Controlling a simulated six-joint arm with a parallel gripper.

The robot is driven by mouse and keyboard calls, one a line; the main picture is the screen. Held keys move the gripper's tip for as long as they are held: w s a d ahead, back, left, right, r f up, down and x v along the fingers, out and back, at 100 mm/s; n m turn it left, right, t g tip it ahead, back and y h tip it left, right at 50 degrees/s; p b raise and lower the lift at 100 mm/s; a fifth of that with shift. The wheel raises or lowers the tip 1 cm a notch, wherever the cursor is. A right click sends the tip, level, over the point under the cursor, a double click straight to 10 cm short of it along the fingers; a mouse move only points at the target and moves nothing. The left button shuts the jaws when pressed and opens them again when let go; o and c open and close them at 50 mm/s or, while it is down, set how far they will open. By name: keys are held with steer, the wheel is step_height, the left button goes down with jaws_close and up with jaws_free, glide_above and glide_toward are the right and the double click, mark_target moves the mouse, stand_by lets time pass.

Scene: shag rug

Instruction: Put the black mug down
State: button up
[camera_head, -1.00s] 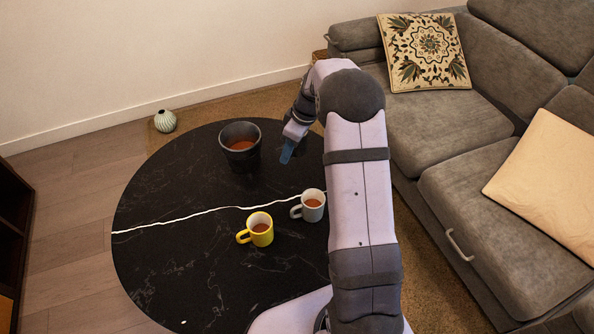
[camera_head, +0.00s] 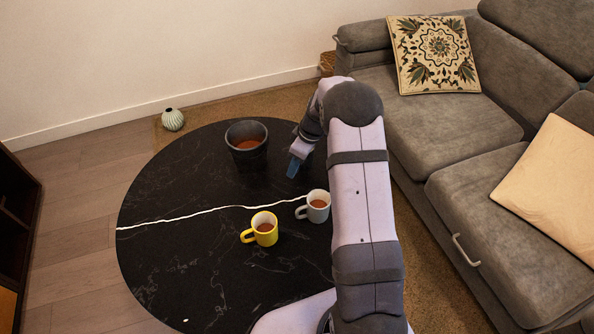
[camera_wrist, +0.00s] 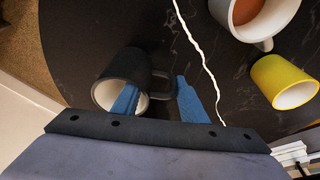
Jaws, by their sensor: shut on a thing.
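The black mug (camera_wrist: 130,66) is in my gripper (camera_wrist: 160,102) in the wrist view. One blue finger reaches into its pale mouth. The other finger is on the handle side, with the handle between them. The mug looks tilted from this angle, and I cannot tell if its base touches the table. In the head view my gripper (camera_head: 293,166) is low over the far right part of the black round table (camera_head: 190,270). There the held mug does not stand out against the dark table.
A dark pot (camera_head: 233,150) with brown contents stands left of my gripper. A grey mug (camera_head: 317,212) and a yellow mug (camera_head: 264,236) stand nearer. The left table half is mostly clear. A sofa (camera_head: 440,110) is at right.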

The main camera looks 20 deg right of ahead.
steer(key=shift+f, duration=1.65)
steer(key=shift+f+b, duration=0.15)
steer(key=shift+b, duration=0.15)
steer(key=o, duration=1.4)
steer(key=p+v, duration=0.1)
steer(key=v, duration=1.1)
steer(key=shift+p, duration=0.3)
